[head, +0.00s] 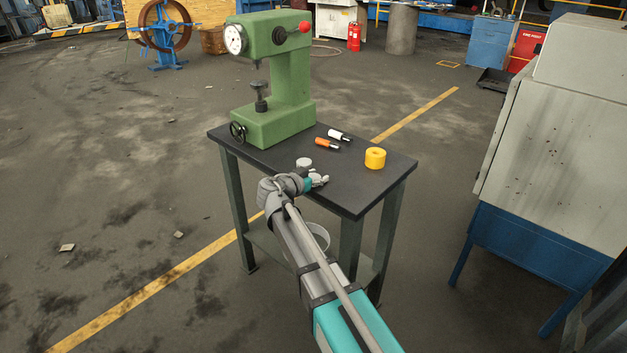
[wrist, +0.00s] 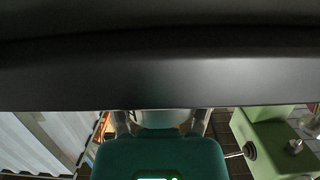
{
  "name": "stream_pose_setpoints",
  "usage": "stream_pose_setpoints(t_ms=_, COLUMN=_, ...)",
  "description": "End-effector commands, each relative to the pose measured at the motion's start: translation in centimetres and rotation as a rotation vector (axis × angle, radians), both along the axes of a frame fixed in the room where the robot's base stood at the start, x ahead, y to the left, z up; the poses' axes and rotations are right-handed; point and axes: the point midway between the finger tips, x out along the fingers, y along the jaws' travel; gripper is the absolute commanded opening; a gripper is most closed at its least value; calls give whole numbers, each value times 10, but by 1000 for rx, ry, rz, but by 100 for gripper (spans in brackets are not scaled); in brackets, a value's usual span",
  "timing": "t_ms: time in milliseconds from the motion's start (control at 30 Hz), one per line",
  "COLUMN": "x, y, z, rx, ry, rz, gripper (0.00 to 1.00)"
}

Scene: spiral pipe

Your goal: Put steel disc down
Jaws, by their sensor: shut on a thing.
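My gripper (head: 318,180) is over the near edge of the dark tabletop (head: 365,190). In the wrist view its two fingers (wrist: 160,122) stand on either side of a pale grey round piece, the steel disc (wrist: 160,117), and are shut on it. The dark table surface fills the top of that view, partly hiding the fingertips and disc. In the head view the disc in the grip is too small to make out clearly. A short pale grey cylinder (head: 304,163) shows just beyond my wrist; I cannot tell whether it is a separate piece.
A green press (head: 275,90) stands at the table's back left. An orange-handled tool (head: 326,144), a white-handled tool (head: 339,135) and a yellow ring (head: 375,158) lie on the table. A bucket (head: 318,236) is on the lower shelf. The tabletop's front right is clear.

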Motion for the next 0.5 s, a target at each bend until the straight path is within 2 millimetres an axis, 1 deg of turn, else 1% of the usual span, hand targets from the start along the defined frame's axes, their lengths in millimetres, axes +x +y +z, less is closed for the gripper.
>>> stream_pose_setpoints(t_ms=267, x=0, y=0, z=0, rx=-1, ry=-1, rz=0, gripper=4)
stream_pose_setpoints(t_ms=400, x=0, y=0, z=-3, rx=-1, ry=-1, rz=0, gripper=4)
stream_pose_setpoints(t_ms=433, x=0, y=0, z=-2, rx=0, ry=0, rz=0, gripper=70)
stream_pose_setpoints(t_ms=500, x=0, y=0, z=-2, rx=0, ry=0, rz=0, gripper=83)
